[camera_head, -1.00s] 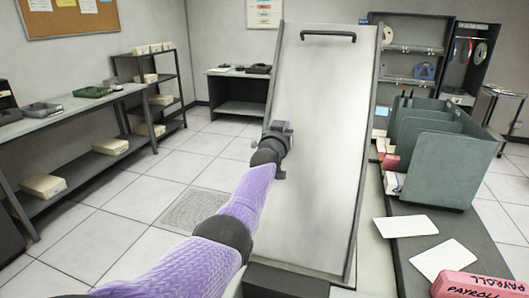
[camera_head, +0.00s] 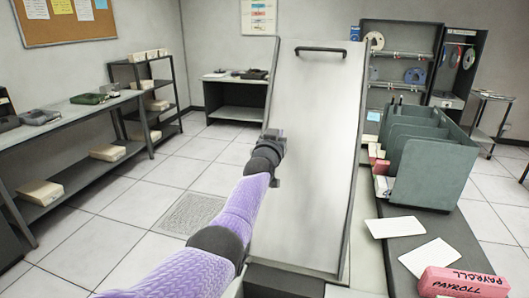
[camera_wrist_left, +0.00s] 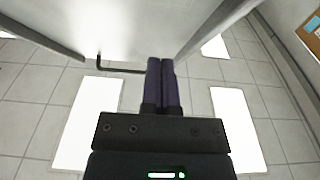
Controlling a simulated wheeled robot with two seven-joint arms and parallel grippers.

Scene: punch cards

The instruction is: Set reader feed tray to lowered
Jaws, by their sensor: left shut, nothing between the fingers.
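The reader feed tray (camera_head: 305,165) is a large pale metal panel with raised dark side edges. It stands steeply tilted in the middle of the head view, with a dark bar handle (camera_head: 320,49) near its top. The handle also shows in the left wrist view (camera_wrist_left: 122,70). My left gripper (camera_head: 276,137) is at the tray's left edge, below the handle's height. Its purple fingers (camera_wrist_left: 161,66) are shut together with nothing between them. I cannot tell whether they touch the tray. My right gripper is not in view.
A green divided card rack (camera_head: 437,170), white cards (camera_head: 395,227) and a pink PAYROLL block (camera_head: 460,282) sit on the dark counter (camera_head: 400,284) at right. A long shelf table (camera_head: 75,115) is at left. Open tiled floor lies between that table and the tray.

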